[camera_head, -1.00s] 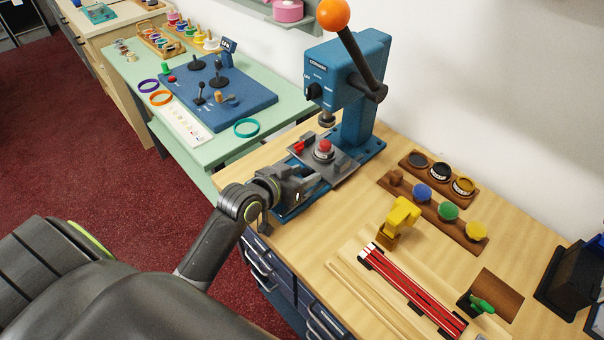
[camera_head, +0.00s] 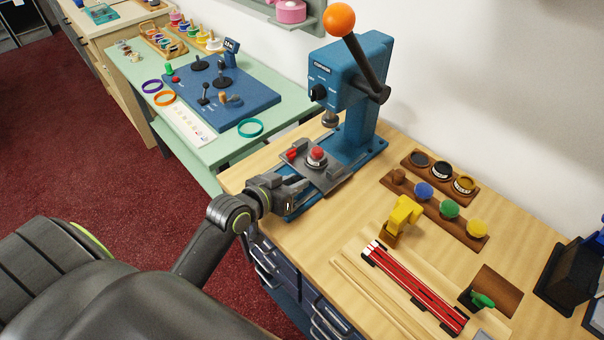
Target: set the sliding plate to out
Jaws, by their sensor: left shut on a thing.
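The sliding plate (camera_head: 328,176) is a grey plate at the foot of a blue press (camera_head: 352,95). It carries a red-topped round part (camera_head: 317,155) and a small red piece (camera_head: 292,154). The plate sits forward of the press column, over the front of the blue base. My left gripper (camera_head: 298,184) reaches in from the left and is shut at the plate's front edge; its fingertips are partly hidden. The press lever with its orange ball (camera_head: 339,19) stands raised. My right gripper is not in view.
Right of the press are a wooden rack of coloured knobs (camera_head: 440,212), a yellow clamp-like piece (camera_head: 402,216) and a tray of red rods (camera_head: 415,290). A green table (camera_head: 200,142) with a blue control board (camera_head: 235,112) stands behind left.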

